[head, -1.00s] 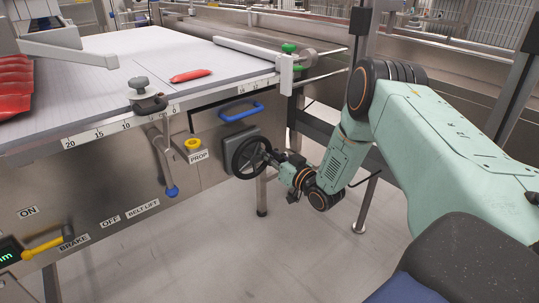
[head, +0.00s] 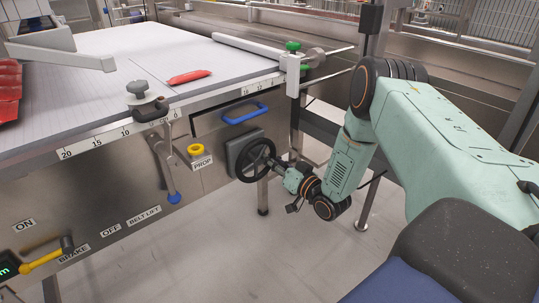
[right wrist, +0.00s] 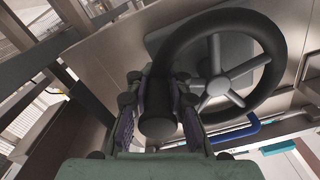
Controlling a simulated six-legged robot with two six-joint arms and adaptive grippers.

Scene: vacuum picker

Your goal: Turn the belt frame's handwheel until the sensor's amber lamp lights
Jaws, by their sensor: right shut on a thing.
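The black handwheel (head: 255,161) with metal spokes is mounted on a grey plate on the side of the belt frame (head: 100,185). In the right wrist view the wheel's rim and spokes (right wrist: 217,85) fill the upper right. My right gripper (head: 277,165) is at the wheel's right side. In the right wrist view its two fingers (right wrist: 159,115) are shut around the wheel's black knob (right wrist: 157,128), with one pad on each side. My left gripper is not in view. I cannot make out the sensor or an amber lamp for certain.
A blue handle (head: 243,113) sits above the wheel, and a yellow ring knob (head: 196,150) is left of it. A blue-tipped lever (head: 173,197) hangs further left. A red packet (head: 189,77) lies on the belt. The floor below is clear.

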